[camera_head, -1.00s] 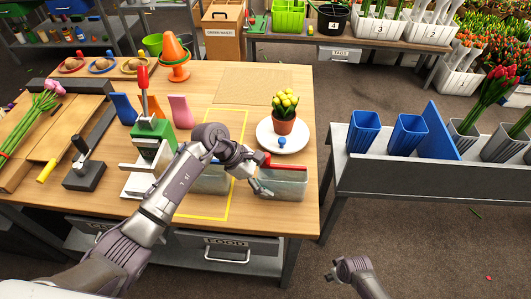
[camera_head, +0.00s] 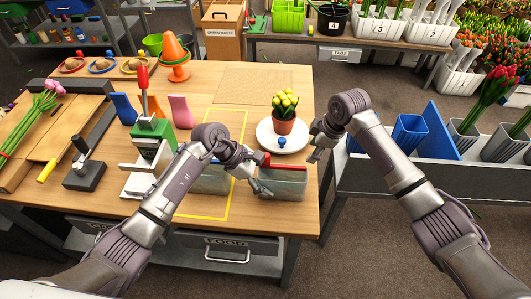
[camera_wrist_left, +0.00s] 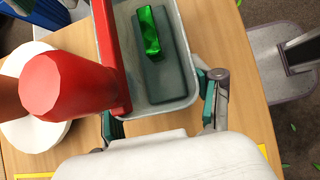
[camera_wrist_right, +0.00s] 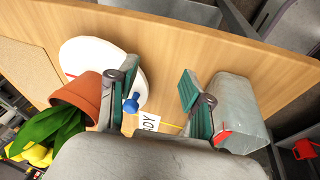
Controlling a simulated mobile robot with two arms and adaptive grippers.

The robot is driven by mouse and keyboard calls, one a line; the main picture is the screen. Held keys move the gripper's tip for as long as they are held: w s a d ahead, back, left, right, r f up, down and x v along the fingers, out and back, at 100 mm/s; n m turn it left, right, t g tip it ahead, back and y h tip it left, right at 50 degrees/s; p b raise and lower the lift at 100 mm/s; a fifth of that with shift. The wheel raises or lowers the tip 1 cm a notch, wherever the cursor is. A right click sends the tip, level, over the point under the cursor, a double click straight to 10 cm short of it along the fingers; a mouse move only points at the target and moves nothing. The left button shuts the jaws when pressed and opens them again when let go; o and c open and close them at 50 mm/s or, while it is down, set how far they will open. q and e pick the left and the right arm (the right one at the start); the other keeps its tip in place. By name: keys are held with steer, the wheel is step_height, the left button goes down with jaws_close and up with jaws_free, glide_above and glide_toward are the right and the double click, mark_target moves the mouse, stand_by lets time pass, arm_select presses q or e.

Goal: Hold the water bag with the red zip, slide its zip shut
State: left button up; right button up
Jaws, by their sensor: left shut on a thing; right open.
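The water bag with the red zip (camera_head: 286,185) is a translucent grey box-like bag standing at the table's front right edge. Its red zip strip (camera_head: 287,168) runs along the top; a thick red knob (camera_wrist_left: 70,85) shows large beside the strip in the left wrist view. My left gripper (camera_head: 262,187) is shut on the bag's near side, its fingers on either side of the wall. My right gripper (camera_head: 316,150) is open and empty, above the table's right edge. In the right wrist view the bag (camera_wrist_right: 240,105) is beyond one finger.
A white plate (camera_head: 265,143) with a potted yellow tulip plant (camera_head: 284,122) stands just behind the bag, a blue knob (camera_head: 282,142) in front of the pot. A second translucent bag (camera_head: 212,182) is left, partly hidden by my left arm.

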mark_target(267, 155)
steer(key=s+a+r+n+g, duration=0.1)
steer(key=s+a+r+n, duration=0.75)
steer(key=a+r, duration=0.4)
steer(key=shift+m, duration=0.45)
steer(key=shift+d+x, duration=0.15)
steer(key=shift+x, duration=1.15)
steer(key=shift+d+x, duration=0.2)
steer(key=shift+x, duration=1.05)
steer(key=shift+d+x, duration=0.15)
steer(key=shift+x, duration=1.15)
steer(key=shift+s+f, duration=0.15)
steer(key=c, duration=0.5)
